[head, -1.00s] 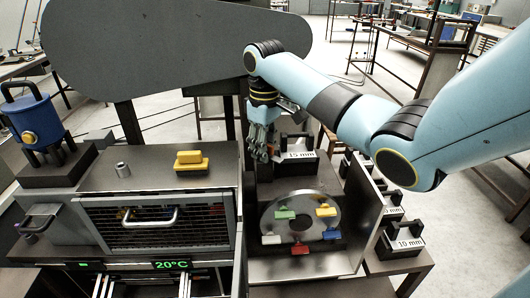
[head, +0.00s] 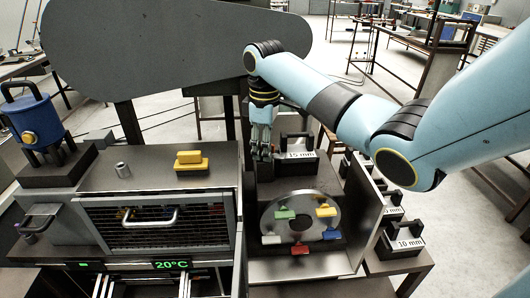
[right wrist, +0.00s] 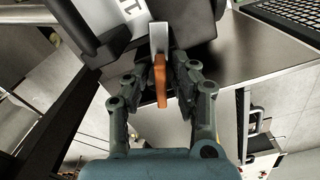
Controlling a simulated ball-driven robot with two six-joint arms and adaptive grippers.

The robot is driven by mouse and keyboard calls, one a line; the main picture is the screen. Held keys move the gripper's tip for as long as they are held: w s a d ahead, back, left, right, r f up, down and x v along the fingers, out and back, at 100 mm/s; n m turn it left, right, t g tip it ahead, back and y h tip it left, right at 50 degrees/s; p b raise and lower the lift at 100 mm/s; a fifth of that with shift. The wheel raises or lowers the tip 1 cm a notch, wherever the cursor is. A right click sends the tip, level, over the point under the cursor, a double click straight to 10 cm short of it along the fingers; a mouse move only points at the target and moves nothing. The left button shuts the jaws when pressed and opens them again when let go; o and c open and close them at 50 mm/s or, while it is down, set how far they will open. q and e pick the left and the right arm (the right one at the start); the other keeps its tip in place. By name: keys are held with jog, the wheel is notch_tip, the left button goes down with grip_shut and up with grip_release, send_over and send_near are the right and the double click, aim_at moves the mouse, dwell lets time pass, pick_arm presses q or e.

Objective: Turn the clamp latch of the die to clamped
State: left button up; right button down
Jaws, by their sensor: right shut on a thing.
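The die (head: 300,155) is a dark block with a handle and a "15 mm" label, standing behind the round plate. My right gripper (head: 262,153) points down at the die's left side. In the right wrist view the orange clamp latch (right wrist: 160,80) lies between the fingers of my right gripper (right wrist: 155,88), which are shut on it. A pale metal strip (right wrist: 158,38) is just beyond the latch, and part of the die's white label (right wrist: 118,20) shows. In the head view the gripper mostly hides the latch. My left gripper is not in view.
A round metal plate (head: 301,205) with several coloured knobs faces front below the die. A metal side panel (head: 362,215) stands to its right, with more dies, one marked "10 mm" (head: 405,243). A cabinet reading 20°C (head: 170,264) is at left.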

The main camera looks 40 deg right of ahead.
jog(key=shift+w+r+n, duration=0.1)
jog(key=shift+w+n, duration=0.05)
jog(key=shift+n, duration=1.55)
jog(key=c, duration=1)
grip_release()
jog(key=shift+a, duration=0.1)
notch_tip(320, 180, up, 7)
jog(key=shift+r, duration=0.2)
